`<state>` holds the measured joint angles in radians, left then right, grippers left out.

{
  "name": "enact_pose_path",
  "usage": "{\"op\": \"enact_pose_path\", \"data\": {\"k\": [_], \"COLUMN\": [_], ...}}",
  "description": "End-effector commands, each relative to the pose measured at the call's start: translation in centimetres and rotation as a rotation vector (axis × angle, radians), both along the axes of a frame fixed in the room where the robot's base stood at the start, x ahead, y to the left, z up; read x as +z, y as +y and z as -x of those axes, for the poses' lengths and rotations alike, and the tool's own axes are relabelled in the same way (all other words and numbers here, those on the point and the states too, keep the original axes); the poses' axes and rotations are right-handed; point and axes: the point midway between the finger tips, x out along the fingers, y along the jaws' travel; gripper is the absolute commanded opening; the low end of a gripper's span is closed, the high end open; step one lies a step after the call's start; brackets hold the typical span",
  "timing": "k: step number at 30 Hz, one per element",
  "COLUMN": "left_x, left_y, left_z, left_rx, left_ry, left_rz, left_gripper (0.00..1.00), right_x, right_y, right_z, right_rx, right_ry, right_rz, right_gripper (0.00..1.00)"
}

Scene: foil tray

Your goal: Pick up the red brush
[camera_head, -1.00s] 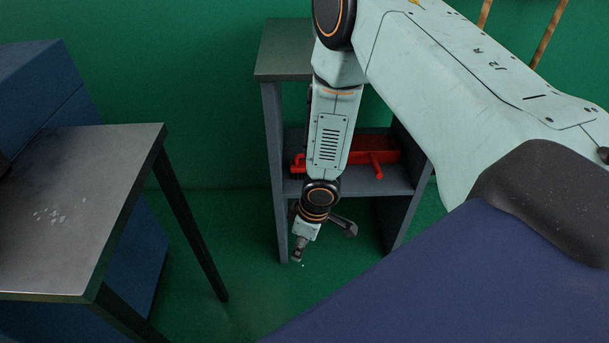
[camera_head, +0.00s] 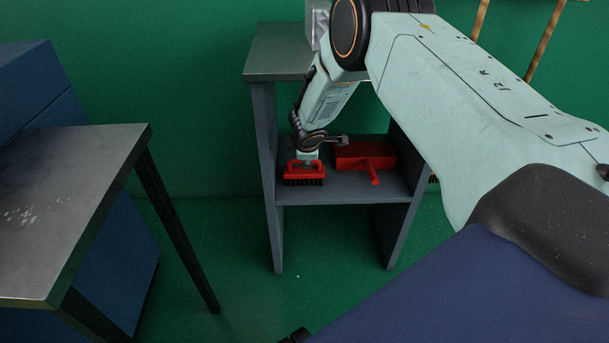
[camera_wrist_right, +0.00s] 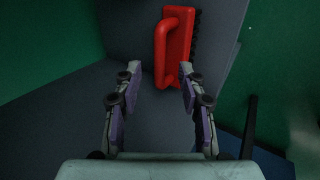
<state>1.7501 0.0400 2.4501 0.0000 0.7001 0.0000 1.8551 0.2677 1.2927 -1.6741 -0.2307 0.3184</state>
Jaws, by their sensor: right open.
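The red brush (camera_head: 304,181), with a red loop handle and dark bristles, rests on the middle shelf of a grey shelf unit, at its left front. My right gripper (camera_head: 308,164) is just above it in the head view, partly hidden by its own wrist. In the right wrist view the brush (camera_wrist_right: 180,48) lies just beyond the open fingertips of my right gripper (camera_wrist_right: 159,72). Its handle lies roughly in line with the gap between them. Nothing is between the fingers. My left gripper is not in view.
A red dustpan (camera_head: 364,158) lies on the same shelf (camera_head: 340,190), right of the brush. The unit's side wall (camera_head: 268,170) and top (camera_head: 275,62) are close to my right arm. A metal-topped table (camera_head: 75,190) stands at left, with green floor between.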

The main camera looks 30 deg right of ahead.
Motion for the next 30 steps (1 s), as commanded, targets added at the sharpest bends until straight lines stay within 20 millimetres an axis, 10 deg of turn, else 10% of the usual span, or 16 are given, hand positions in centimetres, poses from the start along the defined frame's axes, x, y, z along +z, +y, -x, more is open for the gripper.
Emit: {"op": "enact_pose_path", "data": {"k": [24, 30], "left_x": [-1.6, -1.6], "left_y": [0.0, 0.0], "left_z": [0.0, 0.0], "left_rx": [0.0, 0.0], "left_ry": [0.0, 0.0], "left_rz": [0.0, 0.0], "left_gripper": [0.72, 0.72], "right_x": [-3.7, -3.6], "right_y": [-1.8, -1.8], "right_z": [-1.8, -1.8], "right_rx": [0.0, 0.0], "right_ry": [0.001, 0.001], "right_rz": [-0.001, -0.001], "right_gripper": [0.4, 0.23]}}
